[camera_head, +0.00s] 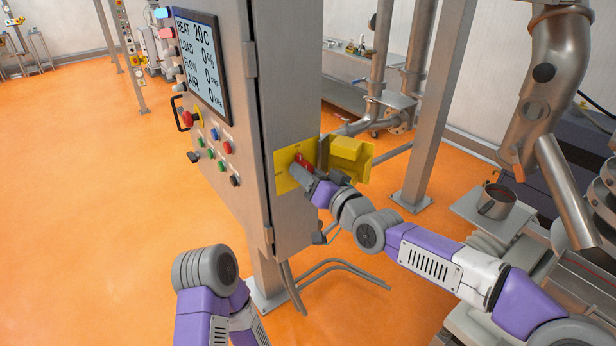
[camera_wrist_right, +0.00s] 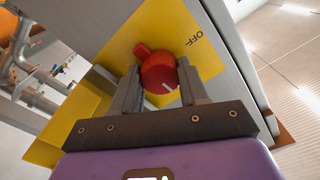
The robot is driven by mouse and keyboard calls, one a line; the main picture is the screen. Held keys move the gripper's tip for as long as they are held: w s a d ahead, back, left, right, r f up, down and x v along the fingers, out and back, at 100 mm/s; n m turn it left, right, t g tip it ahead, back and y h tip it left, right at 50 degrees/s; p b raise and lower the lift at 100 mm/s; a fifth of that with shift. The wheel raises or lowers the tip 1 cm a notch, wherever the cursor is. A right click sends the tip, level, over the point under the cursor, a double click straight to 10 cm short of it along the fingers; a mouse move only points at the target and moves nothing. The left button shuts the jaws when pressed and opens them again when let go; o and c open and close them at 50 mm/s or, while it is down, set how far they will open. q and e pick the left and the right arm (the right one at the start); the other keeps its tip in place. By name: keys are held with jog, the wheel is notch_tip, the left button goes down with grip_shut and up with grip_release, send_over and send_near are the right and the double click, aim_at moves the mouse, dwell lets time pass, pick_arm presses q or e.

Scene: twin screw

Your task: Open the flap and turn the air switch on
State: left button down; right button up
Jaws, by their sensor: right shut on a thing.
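The red air switch (camera_head: 303,161) sits on a yellow plate (camera_head: 284,182) on the side of the cabinet. The yellow flap (camera_head: 349,153) stands open to the right of the plate. My right gripper (camera_head: 300,170) is at the switch. In the right wrist view the red knob (camera_wrist_right: 160,74) lies between the two fingers of my right gripper (camera_wrist_right: 159,82), which are shut on it. The word OFF shows on the plate beside the knob. The open flap (camera_wrist_right: 62,122) also shows at the lower left there. My left arm shows at the bottom, but its gripper does not.
The grey cabinet (camera_head: 292,110) carries buttons and a display (camera_head: 199,62) reading HEAT 20 C and AIR 0. A metal post (camera_head: 421,100) stands right of the flap. A steel pot (camera_head: 496,202) and pipes are farther right. The orange floor at left is mostly clear.

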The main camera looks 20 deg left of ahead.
jog(key=shift+f+m, duration=0.1)
jog(key=shift+m, duration=0.3)
jog(key=o, duration=1.1)
jog(key=shift+c, duration=0.2)
jog(key=b+v, duration=0.1)
jog(key=v, duration=0.6)
jog(key=shift+s+d, duration=0.2)
jog(key=shift+d, duration=0.05)
